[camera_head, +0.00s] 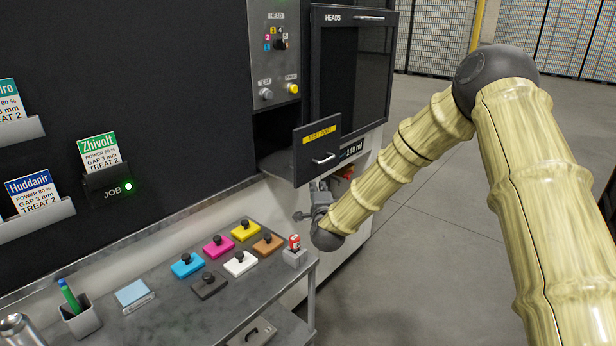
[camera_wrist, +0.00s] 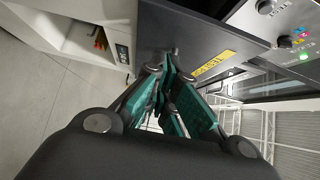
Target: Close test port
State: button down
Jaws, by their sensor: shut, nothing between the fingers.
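The test port (camera_head: 318,165) is a dark drawer-like front with a yellow label and a light bar handle (camera_head: 323,159). It stands out from the machine, with a dark opening (camera_head: 275,132) showing behind and to its left. My gripper (camera_head: 303,214) is just below this front, seen small and partly hidden by my arm. In the wrist view my gripper (camera_wrist: 176,82) has its teal fingers together and empty. There the dark test port front (camera_wrist: 200,35), with its yellow label, lies close beyond the fingertips. I cannot tell whether they touch it.
A control panel (camera_head: 276,50) is above the opening, and the dark HEADS door (camera_head: 350,75) is to its right. A metal bench (camera_head: 185,315) with several coloured blocks stands in front. Floor at right is clear.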

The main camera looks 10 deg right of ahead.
aim_at(306, 172)
jog(key=shift+w+a+p, duration=0.35)
jog(key=shift+w+p, duration=0.15)
jog(key=shift+w, duration=0.55)
jog(key=shift+w+a+p, duration=0.35)
jog(key=shift+w+p, duration=0.15)
jog(key=shift+w, duration=0.55)
jog(key=shift+w+a+p, duration=0.35)
jog(key=shift+w+p, duration=0.15)
jog(key=shift+w, duration=0.55)
jog(key=shift+w, duration=0.1)
